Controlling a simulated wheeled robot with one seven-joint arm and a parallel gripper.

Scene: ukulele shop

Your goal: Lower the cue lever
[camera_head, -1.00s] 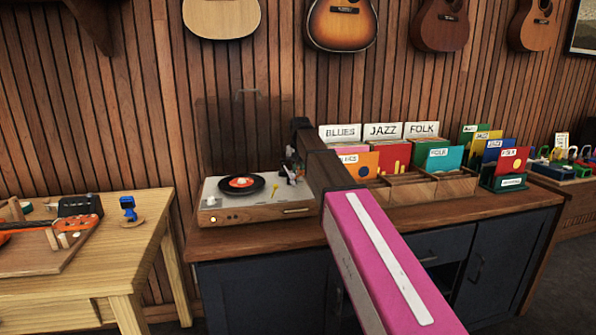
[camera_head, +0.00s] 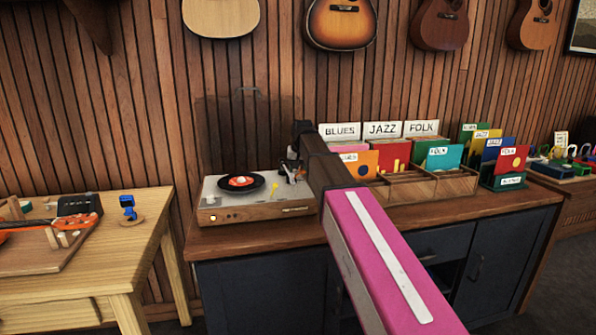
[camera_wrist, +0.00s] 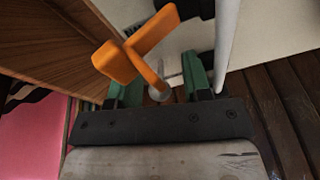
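The turntable (camera_head: 240,205) stands on the dark cabinet, with a black record (camera_head: 240,184) with a red label on it. A small yellow lever (camera_head: 275,186) stands near its right side. My gripper (camera_head: 290,170) is over the right part of the turntable, small and partly dark in the head view. In the wrist view, my gripper (camera_wrist: 162,85) has two green fingers apart with a gap between them. An orange lever (camera_wrist: 150,60) with broad paddle ends and a grey rounded end, seemingly the cue lever, shows across the gap. I cannot tell whether a finger touches it.
A white rod (camera_wrist: 226,40) passes close to the right finger. Record bins (camera_head: 410,188) with several genre cards stand right of the turntable, beyond my arm. A wooden table (camera_head: 110,265) with tools is at the left. Guitars (camera_head: 342,20) hang on the wall above.

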